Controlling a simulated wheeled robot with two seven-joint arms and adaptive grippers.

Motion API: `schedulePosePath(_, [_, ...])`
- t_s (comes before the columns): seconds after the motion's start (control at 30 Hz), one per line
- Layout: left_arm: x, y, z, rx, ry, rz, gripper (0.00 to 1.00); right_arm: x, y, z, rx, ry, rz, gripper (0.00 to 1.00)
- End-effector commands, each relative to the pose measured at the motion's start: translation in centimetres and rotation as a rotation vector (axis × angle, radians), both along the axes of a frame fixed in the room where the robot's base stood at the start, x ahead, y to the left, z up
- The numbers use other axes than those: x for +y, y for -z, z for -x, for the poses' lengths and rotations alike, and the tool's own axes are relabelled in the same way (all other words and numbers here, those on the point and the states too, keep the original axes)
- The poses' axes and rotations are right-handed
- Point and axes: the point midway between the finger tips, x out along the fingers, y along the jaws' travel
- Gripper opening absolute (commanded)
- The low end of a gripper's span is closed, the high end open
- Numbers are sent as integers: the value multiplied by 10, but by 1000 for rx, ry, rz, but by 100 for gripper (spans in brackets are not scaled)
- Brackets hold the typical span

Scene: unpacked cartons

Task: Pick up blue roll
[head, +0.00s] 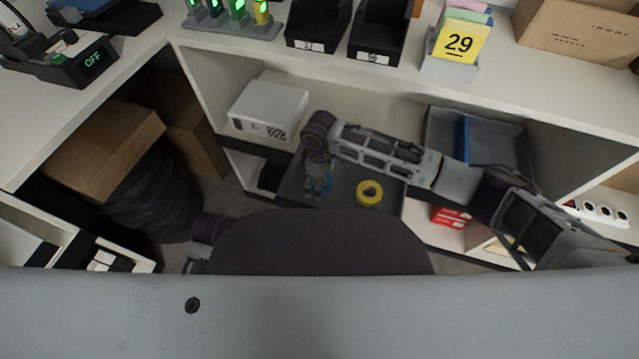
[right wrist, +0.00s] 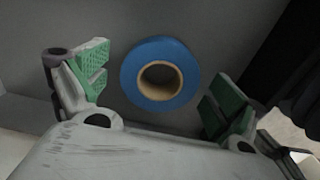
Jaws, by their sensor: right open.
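The blue roll (right wrist: 186,88) lies on a dark grey surface in the right wrist view, a blue ring around a brown cardboard core. In the head view only a small patch of blue (head: 329,184) shows beside my right gripper (head: 318,185), which hides the rest. In the right wrist view my right gripper (right wrist: 156,84) is open, with one green-padded finger to each side of the roll. Nothing is held between the fingers. My left gripper is not clearly in view.
A yellow roll (head: 361,200) lies to the right on the same dark tray (head: 345,205). A white box (head: 268,108) stands on the shelf to the left. A grey-blue bin (head: 510,150) and red boxes (head: 449,216) are to the right. The counter edge runs above.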

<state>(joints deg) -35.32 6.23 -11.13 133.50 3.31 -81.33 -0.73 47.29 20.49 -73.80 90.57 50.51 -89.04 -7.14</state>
Motion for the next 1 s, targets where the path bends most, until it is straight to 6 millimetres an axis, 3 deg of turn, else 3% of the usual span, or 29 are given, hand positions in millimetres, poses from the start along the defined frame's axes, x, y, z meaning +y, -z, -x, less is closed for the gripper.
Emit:
schedulePosePath(0.47, [0,-2,-3,-8,1,0,45,0,1,0,0,0,0,96])
schedulePosePath(0.87, [0,-2,-3,-9,0,0,45,0,1,0,0,0,0,47])
schedulePosePath(1.0, [1,-2,-3,-9,0,0,45,0,1,0,0,0,0,45])
